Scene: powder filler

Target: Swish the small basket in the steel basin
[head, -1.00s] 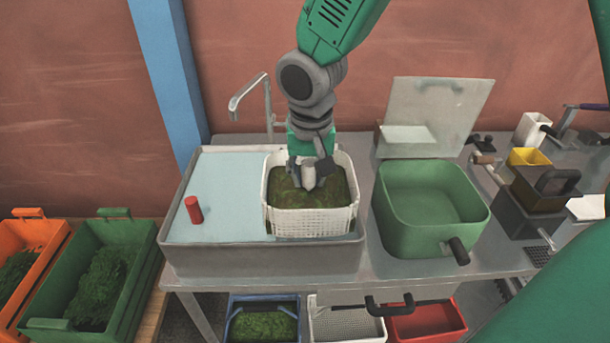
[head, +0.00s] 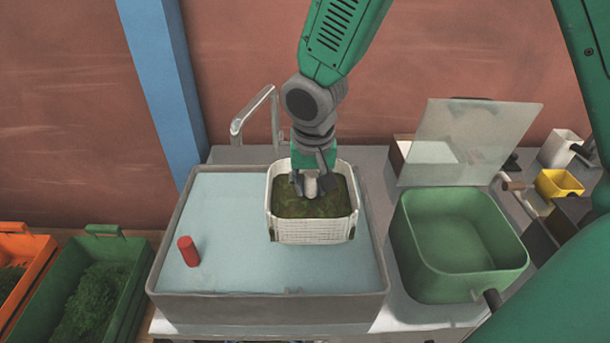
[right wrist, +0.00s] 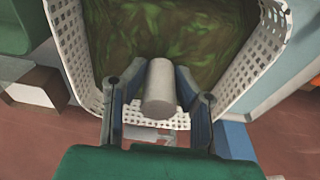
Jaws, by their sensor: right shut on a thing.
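The small white perforated basket (head: 308,232) holds dark green leafy matter and is over the back right part of the steel basin (head: 270,308). The basin is filled with pale blue water. I cannot tell how deep the basket sits in the water. My right gripper (head: 313,190) reaches down from above and is shut on a grey cylindrical handle at the basket's back side. In the right wrist view the handle (right wrist: 161,88) is between the two fingers, with the basket (right wrist: 75,50) and its greens beyond. My left gripper is not in view.
A tap (head: 254,115) rises behind the basin. An open green tub (head: 460,282) with a raised clear lid (head: 480,135) stands close on the right. Green (head: 62,285) and orange (head: 18,250) crates are at the left.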

